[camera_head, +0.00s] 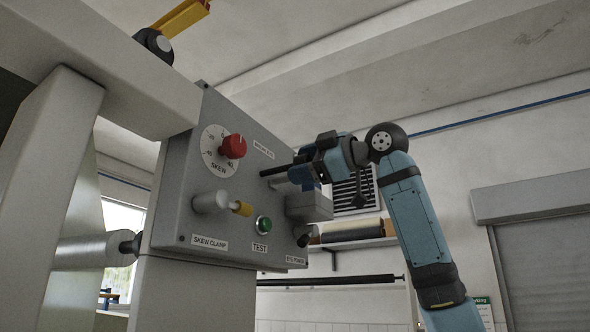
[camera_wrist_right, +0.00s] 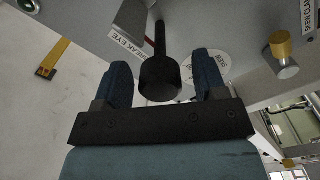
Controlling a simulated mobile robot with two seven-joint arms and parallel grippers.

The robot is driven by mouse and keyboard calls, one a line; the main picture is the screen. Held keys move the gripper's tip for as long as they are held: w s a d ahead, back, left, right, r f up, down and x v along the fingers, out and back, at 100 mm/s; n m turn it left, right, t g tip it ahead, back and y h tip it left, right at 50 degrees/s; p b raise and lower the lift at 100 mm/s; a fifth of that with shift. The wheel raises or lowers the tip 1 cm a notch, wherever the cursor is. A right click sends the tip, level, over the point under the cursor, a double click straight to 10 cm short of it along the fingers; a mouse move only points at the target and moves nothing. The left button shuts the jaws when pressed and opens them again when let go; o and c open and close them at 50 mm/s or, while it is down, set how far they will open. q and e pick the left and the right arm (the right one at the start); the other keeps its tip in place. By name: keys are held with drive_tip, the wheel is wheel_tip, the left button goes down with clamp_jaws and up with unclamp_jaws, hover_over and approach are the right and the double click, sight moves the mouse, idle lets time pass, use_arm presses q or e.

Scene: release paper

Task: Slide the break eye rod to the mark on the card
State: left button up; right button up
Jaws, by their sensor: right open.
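The break eye rod (camera_wrist_right: 160,78) is dark, with a thick black cylindrical end. In the right wrist view it stands between the two blue fingers of my right gripper (camera_wrist_right: 163,82), with gaps on both sides. In the head view a thin dark rod (camera_head: 276,171) comes out of the grey panel below the BREAK EYE label (camera_head: 263,149). My right gripper (camera_head: 305,177) is open at its outer end and hides part of it. A card with a green top (camera_head: 483,304) shows low at the right; no mark on it can be made out. My left gripper is out of view.
The grey panel (camera_head: 182,225) bears a red skew knob (camera_head: 233,146), a yellow-tipped skew clamp (camera_head: 241,208), a green test button (camera_head: 264,224) and a grey box (camera_head: 309,207) close below my gripper. A shelf with rolls (camera_head: 352,233) is behind.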

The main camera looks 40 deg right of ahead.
drive_tip(key=b+v, duration=0.2)
drive_tip(key=v, duration=0.9)
drive_tip(key=shift+s+b, duration=0.3)
drive_tip(key=shift+b, duration=0.05)
drive_tip(key=shift+d, duration=0.1)
